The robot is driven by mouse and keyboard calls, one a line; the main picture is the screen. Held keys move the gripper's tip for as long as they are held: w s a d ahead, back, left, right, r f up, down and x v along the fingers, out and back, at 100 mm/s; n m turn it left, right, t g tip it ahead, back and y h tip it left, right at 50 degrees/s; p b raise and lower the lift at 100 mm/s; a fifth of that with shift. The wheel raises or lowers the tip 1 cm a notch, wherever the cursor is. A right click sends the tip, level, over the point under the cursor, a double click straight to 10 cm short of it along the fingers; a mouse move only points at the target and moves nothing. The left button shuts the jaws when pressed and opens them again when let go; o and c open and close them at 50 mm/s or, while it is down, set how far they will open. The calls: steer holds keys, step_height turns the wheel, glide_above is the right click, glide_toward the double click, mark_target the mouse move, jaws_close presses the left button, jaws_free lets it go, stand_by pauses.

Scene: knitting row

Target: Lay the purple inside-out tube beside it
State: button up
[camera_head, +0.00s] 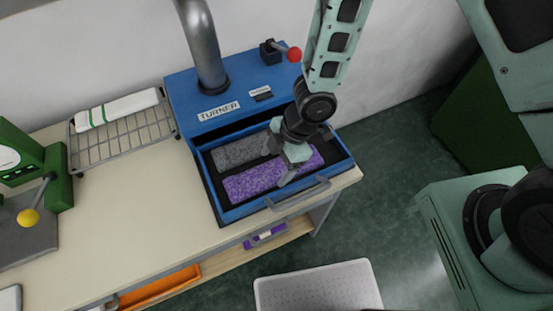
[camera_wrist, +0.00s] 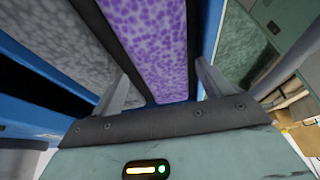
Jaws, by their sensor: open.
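The purple mottled tube (camera_head: 246,184) lies flat in the open blue drawer of the machine labelled TURNER (camera_head: 220,95). A grey mottled tube (camera_head: 237,151) lies behind it in the same drawer, with a dark gap between them. My gripper (camera_head: 288,170) is over the right part of the purple tube and hides some of it. In the wrist view the purple tube (camera_wrist: 152,40) runs between my two open fingers (camera_wrist: 158,90). The grey tube (camera_wrist: 60,45) is to its left. I cannot tell whether the fingers touch the purple tube.
A wire rack (camera_head: 122,137) with a white, green-striped tube (camera_head: 118,109) stands left of the machine. The bench top (camera_head: 130,215) in front is clear. A lever with a red knob (camera_head: 294,54) is on the machine. A white perforated bin (camera_head: 318,288) stands on the floor.

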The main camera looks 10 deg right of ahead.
steer(key=shift+s+r+p, duration=0.2)
steer(key=shift+r+p, duration=0.25)
steer(key=w+d+r+m+t+h+p, duration=0.1)
steer(key=d+r+m+h+p, duration=0.2)
steer(key=r, duration=0.6)
steer(key=d+r+m+p, duration=0.15)
steer(key=d+r, duration=0.25)
steer(key=r, duration=0.5)
steer(key=s+d+r+m, duration=0.1)
steer(key=s+r+m, duration=0.8)
steer(key=s+r, duration=0.3)
step_height(320, 180, up, 2)
steer(key=shift+r+h, duration=0.2)
steer(key=shift+h, duration=0.2)
step_height(320, 180, down, 12)
steer(key=b, duration=1.1)
